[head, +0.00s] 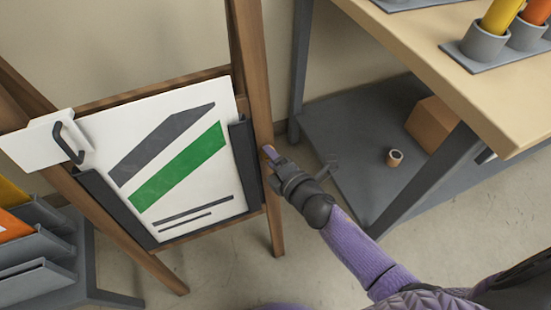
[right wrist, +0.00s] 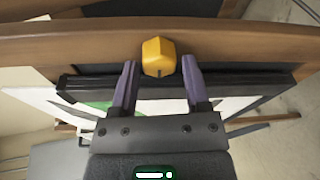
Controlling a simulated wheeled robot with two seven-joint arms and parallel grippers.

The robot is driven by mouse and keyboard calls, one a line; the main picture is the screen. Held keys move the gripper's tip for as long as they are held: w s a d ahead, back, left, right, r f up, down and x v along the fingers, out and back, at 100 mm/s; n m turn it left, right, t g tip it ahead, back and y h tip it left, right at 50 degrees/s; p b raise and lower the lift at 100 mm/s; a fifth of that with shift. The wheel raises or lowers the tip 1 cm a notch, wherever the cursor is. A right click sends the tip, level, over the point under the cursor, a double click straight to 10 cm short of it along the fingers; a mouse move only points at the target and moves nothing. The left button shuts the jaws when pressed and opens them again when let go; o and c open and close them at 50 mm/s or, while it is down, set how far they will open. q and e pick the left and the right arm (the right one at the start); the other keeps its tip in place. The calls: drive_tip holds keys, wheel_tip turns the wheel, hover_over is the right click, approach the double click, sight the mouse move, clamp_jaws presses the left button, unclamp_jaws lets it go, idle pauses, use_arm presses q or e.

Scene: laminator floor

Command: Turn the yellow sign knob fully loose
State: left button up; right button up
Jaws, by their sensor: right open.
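The yellow sign knob (right wrist: 158,57) sits on the edge of the wooden easel leg (right wrist: 60,42) in the right wrist view. A gap shows between the fingers and the knob. It also shows in the head view (head: 270,158). The sign (head: 175,150) is white with grey and green stripes, held in dark side clamps. My left gripper is not in view.
A white plate with a dark hook (head: 68,142) is at the easel's left. A wooden-topped table (head: 450,60) with cups of rolls stands at right, with a box (head: 432,122) and a small roll (head: 394,158) on its lower shelf. Grey trays (head: 40,250) stand at lower left.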

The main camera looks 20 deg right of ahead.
drive_tip(key=p+v, duration=0.3)
drive_tip(key=v, duration=0.7)
